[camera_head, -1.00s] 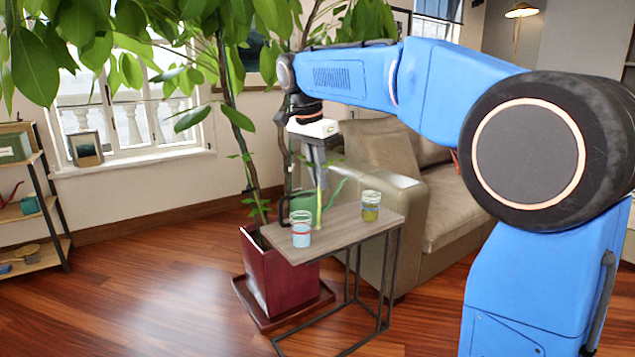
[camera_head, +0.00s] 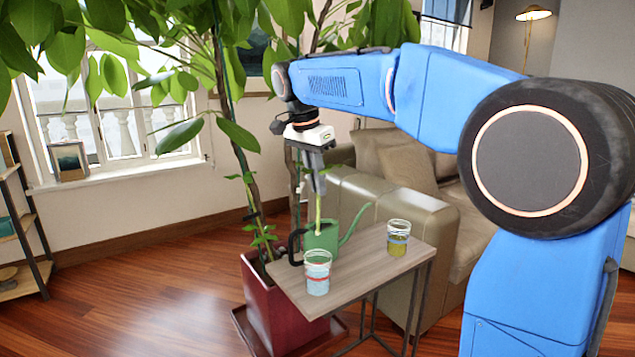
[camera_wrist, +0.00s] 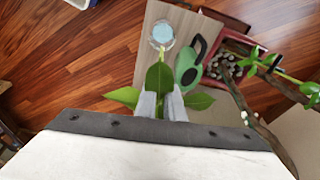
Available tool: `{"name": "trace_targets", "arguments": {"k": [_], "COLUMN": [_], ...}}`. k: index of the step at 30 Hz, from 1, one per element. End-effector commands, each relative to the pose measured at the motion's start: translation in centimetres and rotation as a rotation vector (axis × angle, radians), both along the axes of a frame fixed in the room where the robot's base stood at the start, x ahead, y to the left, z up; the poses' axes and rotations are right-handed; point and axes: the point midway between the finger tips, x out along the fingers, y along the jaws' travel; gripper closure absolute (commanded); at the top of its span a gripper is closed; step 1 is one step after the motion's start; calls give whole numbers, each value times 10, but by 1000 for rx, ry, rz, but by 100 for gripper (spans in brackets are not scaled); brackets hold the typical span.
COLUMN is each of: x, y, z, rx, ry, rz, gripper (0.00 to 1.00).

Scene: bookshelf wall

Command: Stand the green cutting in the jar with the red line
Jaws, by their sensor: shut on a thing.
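My gripper (camera_head: 318,188) is shut on the green cutting (camera_head: 318,208), whose thin stem hangs about upright below the fingers. In the wrist view the cutting's leaves (camera_wrist: 158,76) spread around the fingertips (camera_wrist: 161,106). The jar with the red line (camera_head: 317,280) is clear, holds pale blue liquid and stands upright near the table's left front edge. It also shows in the wrist view (camera_wrist: 162,34), beyond the leaves. In the head view the stem's lower end is above the jar in the picture, apart from it, overlapping the green watering can (camera_head: 325,238).
A second jar (camera_head: 398,240) with yellow-green contents stands to the right on the small wooden table (camera_head: 362,272). The watering can, with a black handle, stands close behind the red-lined jar. A big potted plant (camera_head: 275,310) rises at the left, and a sofa (camera_head: 440,220) stands behind.

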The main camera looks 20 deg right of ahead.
Motion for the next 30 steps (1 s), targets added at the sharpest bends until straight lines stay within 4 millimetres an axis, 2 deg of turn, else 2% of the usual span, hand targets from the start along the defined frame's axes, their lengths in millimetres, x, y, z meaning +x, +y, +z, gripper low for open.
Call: {"name": "trace_targets", "arguments": {"k": [18, 30], "x": [0, 0], "y": [0, 0], "z": [-45, -60], "rx": [-1, 0], "ry": [2, 1], "rz": [0, 0], "gripper": [100, 100]}}
